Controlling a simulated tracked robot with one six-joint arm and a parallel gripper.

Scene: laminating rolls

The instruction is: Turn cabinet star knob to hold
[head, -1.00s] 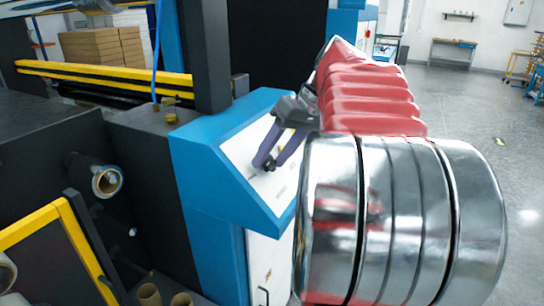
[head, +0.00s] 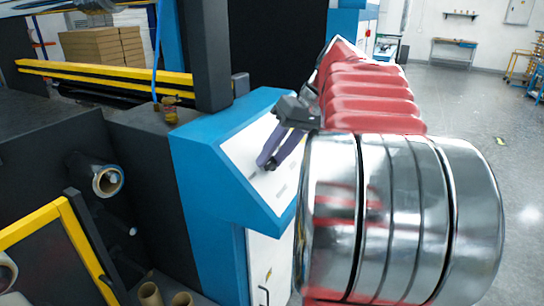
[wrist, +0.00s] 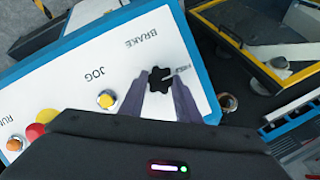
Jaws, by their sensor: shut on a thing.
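The black star knob (wrist: 158,80) sits on the white sloped panel (wrist: 98,62) of the cabinet, under the word BRAKE. A small label beside the knob is too small to read surely. My gripper (wrist: 160,82) is shut on the knob, with one finger on each side of it.
A yellow button (wrist: 106,99) marked JOG, a red button (wrist: 34,132) and others lie left along the panel. The blue cabinet (head: 205,180) stands beside dark rollers and a yellow-framed guard (head: 35,222). Open floor (head: 515,180) lies at right.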

